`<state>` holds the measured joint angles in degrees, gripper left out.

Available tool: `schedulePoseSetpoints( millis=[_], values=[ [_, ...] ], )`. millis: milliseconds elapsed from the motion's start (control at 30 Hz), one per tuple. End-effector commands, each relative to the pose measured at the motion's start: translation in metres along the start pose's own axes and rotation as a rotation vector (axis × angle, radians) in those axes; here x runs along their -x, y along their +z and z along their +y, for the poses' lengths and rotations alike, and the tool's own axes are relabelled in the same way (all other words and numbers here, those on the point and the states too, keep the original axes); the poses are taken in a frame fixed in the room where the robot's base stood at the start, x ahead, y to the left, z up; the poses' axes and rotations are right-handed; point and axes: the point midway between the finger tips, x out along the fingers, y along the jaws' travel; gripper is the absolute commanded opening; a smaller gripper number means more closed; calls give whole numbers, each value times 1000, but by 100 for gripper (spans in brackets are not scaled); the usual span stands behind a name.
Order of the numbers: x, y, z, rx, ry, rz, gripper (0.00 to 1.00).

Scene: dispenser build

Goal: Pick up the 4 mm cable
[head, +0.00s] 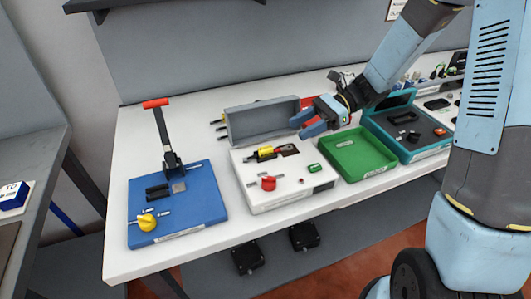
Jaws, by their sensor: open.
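I cannot make out for sure which thing is the 4 mm cable. Thin dark ends (216,123) stick out at the left side of a grey open box (236,122) on the white table; they may be cables, but they are too small to tell. My gripper (303,125) is open, with blue fingers pointing left. In the picture it overlaps the right end of the grey box, above the table. I see nothing between its fingers.
A white board (285,200) with yellow, red and green parts lies in front of the grey box. A blue board (190,220) with a red-handled lever (160,125) stands left. A green tray (365,165) and a teal tray (432,153) lie right. Bare white table (140,140) shows back left.

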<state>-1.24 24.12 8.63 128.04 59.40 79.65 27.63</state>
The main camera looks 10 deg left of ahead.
Motion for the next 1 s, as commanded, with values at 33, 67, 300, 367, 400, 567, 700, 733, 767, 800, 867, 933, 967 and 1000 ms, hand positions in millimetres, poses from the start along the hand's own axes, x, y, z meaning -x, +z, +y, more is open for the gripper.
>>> schedulePoseSetpoints(
  millis=[33, 67, 300, 367, 400, 567, 700, 733, 767, 800, 867, 933, 967, 1000],
  values=[
    [-9, 0, 1, -1, 2, 0, 49],
    [-13, 0, 0, -1, 2, 0, 49],
    [-33, 0, 0, 0, 0, 1, 49],
    [-35, -1, 0, 0, 0, 1, 49],
    [-37, -1, 0, 0, 1, 1, 49],
    [-50, -4, 1, -2, 2, 0, 49],
    [-70, -7, 1, 0, 3, 1, 49],
    [-74, -7, 1, 0, 3, 1, 49],
    [-78, -7, 1, 0, 4, 1, 49],
    [-82, -7, 1, 0, 3, 1, 49],
    [-86, -7, 1, -1, 2, 2, 49],
    [-87, -7, 1, 0, 1, 3, 49],
    [-87, -7, 1, 0, 1, 3, 49],
    [-87, -7, 1, 0, 1, 3, 49]
  ],
)
